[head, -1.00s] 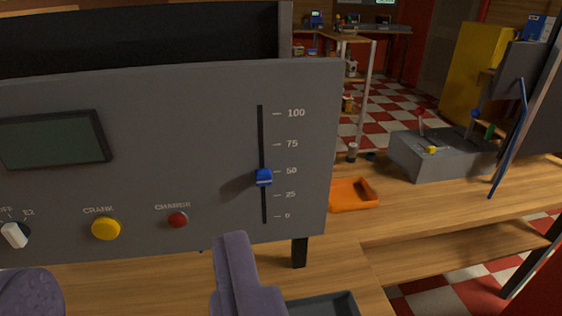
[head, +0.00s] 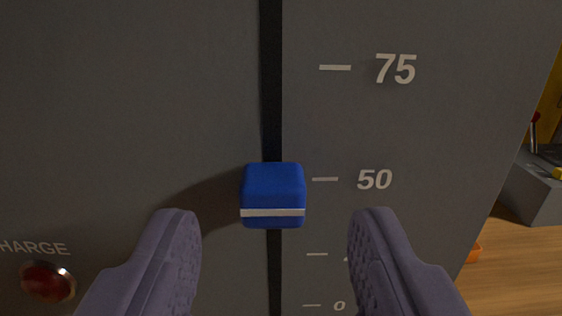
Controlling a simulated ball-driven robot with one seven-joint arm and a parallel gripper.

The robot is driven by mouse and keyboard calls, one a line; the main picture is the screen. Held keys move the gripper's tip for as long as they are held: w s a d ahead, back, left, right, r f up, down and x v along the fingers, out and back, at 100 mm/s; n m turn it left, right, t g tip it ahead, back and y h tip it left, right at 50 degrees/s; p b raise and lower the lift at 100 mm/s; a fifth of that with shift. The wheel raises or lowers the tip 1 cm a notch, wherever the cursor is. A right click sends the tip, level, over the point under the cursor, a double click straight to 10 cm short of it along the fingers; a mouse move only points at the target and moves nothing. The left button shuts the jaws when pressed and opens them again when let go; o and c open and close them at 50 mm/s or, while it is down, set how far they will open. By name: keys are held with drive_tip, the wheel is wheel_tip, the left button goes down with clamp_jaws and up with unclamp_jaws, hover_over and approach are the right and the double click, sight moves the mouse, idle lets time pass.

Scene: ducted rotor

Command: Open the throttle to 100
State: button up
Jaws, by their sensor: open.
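The throttle is a blue slider knob (head: 273,190) with a white line, on a vertical black slot (head: 271,80) in a grey panel (head: 130,90). Its white line sits a little below the 50 mark. The printed scale shows 75 (head: 395,69) above, 50 (head: 374,180) beside the knob and 0 at the bottom; the 100 mark is out of view. My gripper (head: 270,225) is open, with one purple finger to the left of the knob and one to the right. A gap shows between each finger and the knob. The right finger hides the 25 label.
A red button (head: 48,282) under a partly cut-off label is on the panel at lower left. Beyond the panel's right edge are a wooden bench (head: 520,262), a grey box (head: 532,190) and a bit of an orange tray (head: 474,254).

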sight(273, 209)
drive_tip(key=shift+w, duration=1.6)
clamp_jaws()
wheel_tip(273, 209, up, 10)
drive_tip(key=p, duration=0.2)
drive_tip(key=shift+r, duration=0.25)
drive_tip(key=shift+c, duration=0.3)
unclamp_jaws()
drive_tip(key=shift+o, duration=0.3)
